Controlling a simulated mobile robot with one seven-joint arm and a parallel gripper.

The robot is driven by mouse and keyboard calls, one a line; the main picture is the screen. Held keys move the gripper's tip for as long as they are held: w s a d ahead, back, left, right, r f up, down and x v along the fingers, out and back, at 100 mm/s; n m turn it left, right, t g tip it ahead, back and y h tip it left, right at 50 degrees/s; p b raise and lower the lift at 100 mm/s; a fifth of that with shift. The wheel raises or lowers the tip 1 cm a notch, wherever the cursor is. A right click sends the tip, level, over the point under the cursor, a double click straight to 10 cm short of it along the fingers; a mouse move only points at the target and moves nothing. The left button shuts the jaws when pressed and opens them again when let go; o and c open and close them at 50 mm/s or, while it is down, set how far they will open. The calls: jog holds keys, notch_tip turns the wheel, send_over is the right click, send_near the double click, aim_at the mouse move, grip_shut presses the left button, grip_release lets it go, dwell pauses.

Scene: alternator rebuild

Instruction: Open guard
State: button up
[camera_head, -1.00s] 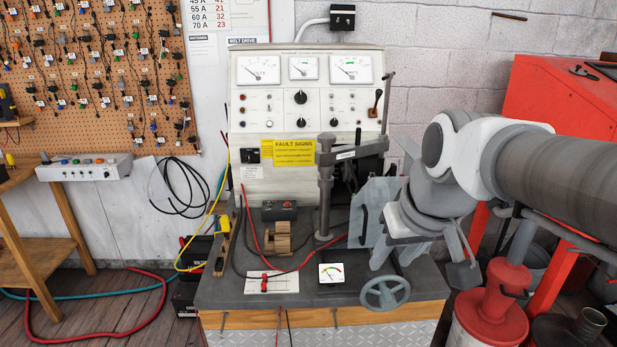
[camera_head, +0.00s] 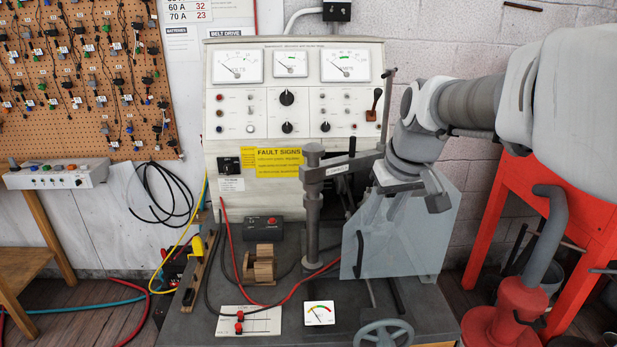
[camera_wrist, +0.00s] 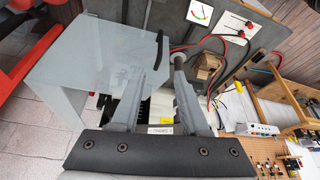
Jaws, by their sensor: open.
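The guard (camera_head: 415,240) is a clear, greyish panel box at the right of the test bench. A black bar handle (camera_head: 359,254) is on its left face. In the wrist view the guard (camera_wrist: 90,65) fills the upper left, with the handle (camera_wrist: 160,47) near its right edge. My gripper (camera_head: 412,185) is above the guard's top, pointing down. In the wrist view my gripper (camera_wrist: 160,82) is open, its fingers apart and empty, with the handle beyond the fingertips and not between them. What is inside the guard is mostly hidden.
A grey clamp post (camera_head: 313,205) with a side arm stands close left of the guard. A handwheel (camera_head: 383,333) is at the bench front. A meter (camera_head: 319,314), a switch board (camera_head: 250,321) and red leads lie left. A red stand (camera_head: 500,215) is at right.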

aim_at(362, 253)
jog(key=b+x, duration=0.2)
jog(key=x, duration=1.5)
jog(key=shift+f, duration=0.2)
grip_shut()
dwell(0.7)
